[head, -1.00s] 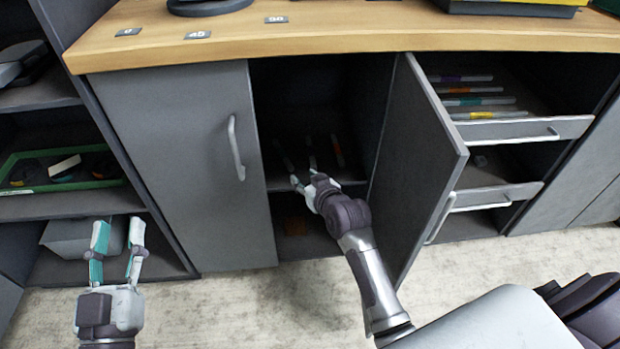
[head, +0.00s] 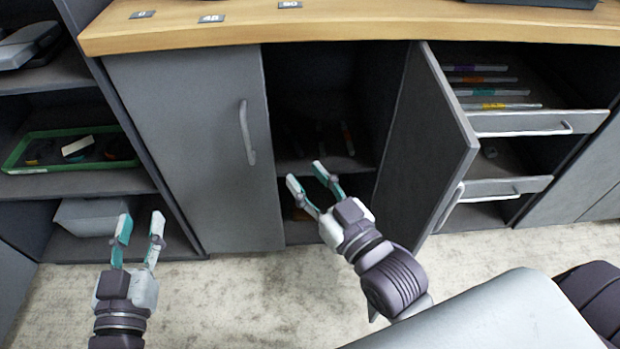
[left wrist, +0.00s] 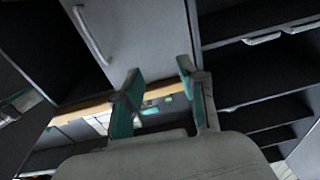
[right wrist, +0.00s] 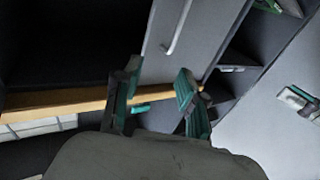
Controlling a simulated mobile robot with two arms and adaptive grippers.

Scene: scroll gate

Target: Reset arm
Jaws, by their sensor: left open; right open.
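My left gripper (head: 139,234) is open and empty. It hangs low at the left in the head view, in front of the shelf unit. Its two teal-lined fingers also show in the left wrist view (left wrist: 158,92). My right gripper (head: 307,183) is open and empty. In the head view it appears in front of the open cabinet (head: 318,100), its fingertips over the lower edge of the opening. Its fingers also show apart in the right wrist view (right wrist: 157,88). Inside the cabinet, several thin items (head: 347,138) stand or lie on the dark shelf, hard to make out.
An open cabinet door (head: 425,145) stands just right of my right arm. Further right, a pulled-out drawer (head: 530,122) holds several sticks with coloured bands. A closed door (head: 190,150) is between my grippers. At left, a shelf holds a green tray (head: 20,165) above a grey box (head: 85,215).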

